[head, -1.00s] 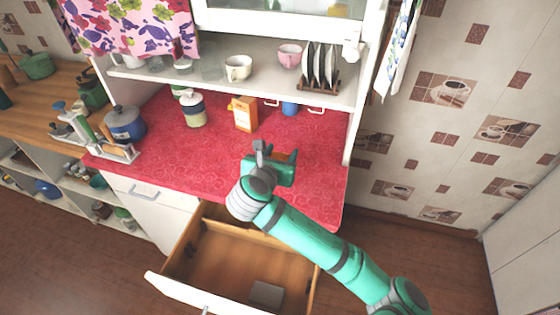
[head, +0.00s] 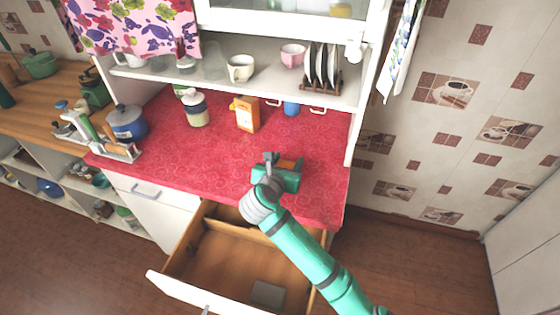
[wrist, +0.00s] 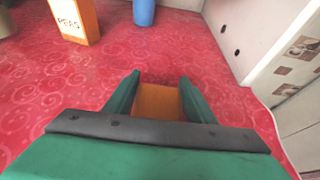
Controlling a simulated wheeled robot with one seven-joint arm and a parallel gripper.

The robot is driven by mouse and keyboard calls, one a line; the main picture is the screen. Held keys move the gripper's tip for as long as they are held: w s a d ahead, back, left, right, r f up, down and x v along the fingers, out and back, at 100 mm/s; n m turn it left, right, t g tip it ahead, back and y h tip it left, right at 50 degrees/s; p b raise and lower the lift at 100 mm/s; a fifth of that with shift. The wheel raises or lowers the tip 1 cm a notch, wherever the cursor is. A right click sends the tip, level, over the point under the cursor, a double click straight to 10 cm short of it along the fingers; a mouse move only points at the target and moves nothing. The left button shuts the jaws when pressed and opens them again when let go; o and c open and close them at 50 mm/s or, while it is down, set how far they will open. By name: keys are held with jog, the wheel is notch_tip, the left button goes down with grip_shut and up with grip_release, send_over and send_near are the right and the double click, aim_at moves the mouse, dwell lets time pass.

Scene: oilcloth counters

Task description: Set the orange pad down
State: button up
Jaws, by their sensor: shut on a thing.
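The orange pad (wrist: 158,102) sits between the two green fingers of my gripper (wrist: 159,88) in the wrist view. My gripper is shut on it. In the head view a strip of the orange pad (head: 289,163) shows at my gripper (head: 284,174), over the right part of the red counter (head: 185,165). A dark band lies at the pad's far edge in the wrist view. I cannot tell whether the pad touches the counter. The green gripper body hides the pad's near part.
An orange peas box (head: 247,114), a blue cup (head: 291,108) and a jar (head: 196,110) stand farther back. A drawer (head: 225,258) is open below the counter's front edge. A wall panel (wrist: 245,40) bounds the right. Bare counter surrounds my gripper.

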jog(key=o, duration=0.8)
jog(key=shift+a, duration=0.35)
jog(key=shift+o, duration=1.1)
jog(key=shift+a, duration=0.2)
jog(key=v, duration=1.2)
jog(key=shift+d, duration=0.1)
